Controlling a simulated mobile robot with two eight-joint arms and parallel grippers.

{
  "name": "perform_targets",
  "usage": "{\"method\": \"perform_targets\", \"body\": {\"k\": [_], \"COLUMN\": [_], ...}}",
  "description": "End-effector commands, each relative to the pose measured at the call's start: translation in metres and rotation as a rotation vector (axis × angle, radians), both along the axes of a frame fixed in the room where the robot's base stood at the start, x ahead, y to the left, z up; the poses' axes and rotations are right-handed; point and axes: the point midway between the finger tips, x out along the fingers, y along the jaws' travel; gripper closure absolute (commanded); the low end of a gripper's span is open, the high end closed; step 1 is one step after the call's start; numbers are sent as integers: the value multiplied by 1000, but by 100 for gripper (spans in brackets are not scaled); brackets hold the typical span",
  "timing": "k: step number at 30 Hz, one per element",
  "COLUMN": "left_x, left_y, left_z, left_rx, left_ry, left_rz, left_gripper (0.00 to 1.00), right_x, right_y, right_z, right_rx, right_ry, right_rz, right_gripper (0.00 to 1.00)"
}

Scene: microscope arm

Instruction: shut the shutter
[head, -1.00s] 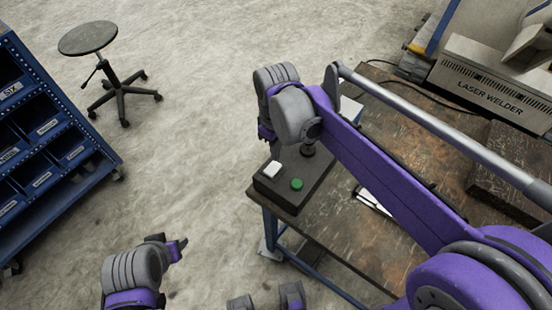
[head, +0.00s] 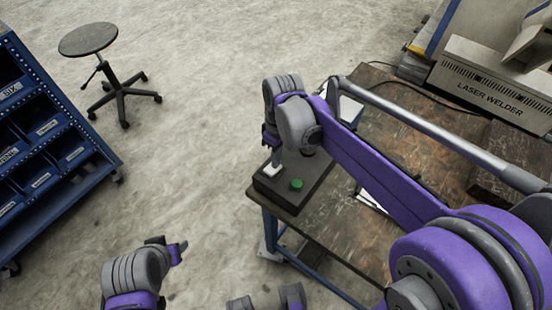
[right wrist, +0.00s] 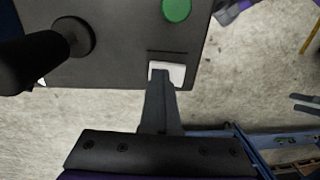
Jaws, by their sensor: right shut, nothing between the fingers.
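A dark control box (head: 308,194) sits on the near left corner of the workbench. On it are a white switch (head: 268,171) and a round green button (head: 296,184); no part is visibly labelled as the shutter. My right gripper (head: 276,164) points down at the white switch, shut and empty. In the right wrist view its fingertips (right wrist: 160,75) overlap the edge of the white switch (right wrist: 177,72); they look in contact with it. The green button (right wrist: 176,9) is beside it. My left gripper (head: 178,252) is away from the bench, its two fingers apart.
A black knob (right wrist: 40,58) stands on the same box. The wooden workbench (head: 345,235) carries a laser welder (head: 490,85) farther back and some white sheets. A blue bin rack (head: 60,150) and a stool (head: 88,40) stand left. Open floor lies between.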

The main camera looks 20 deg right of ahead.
Motion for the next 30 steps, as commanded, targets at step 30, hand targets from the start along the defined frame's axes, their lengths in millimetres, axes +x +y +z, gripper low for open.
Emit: {"method": "perform_targets", "body": {"k": [30], "left_x": [3], "left_y": [0], "left_z": [11], "left_rx": [0], "left_ry": [-5], "left_rz": [0], "left_gripper": [50], "right_x": [-12], "right_y": [16], "right_z": [10], "right_rx": [1], "right_ry": [8], "right_rz": [6], "right_gripper": [100]}}
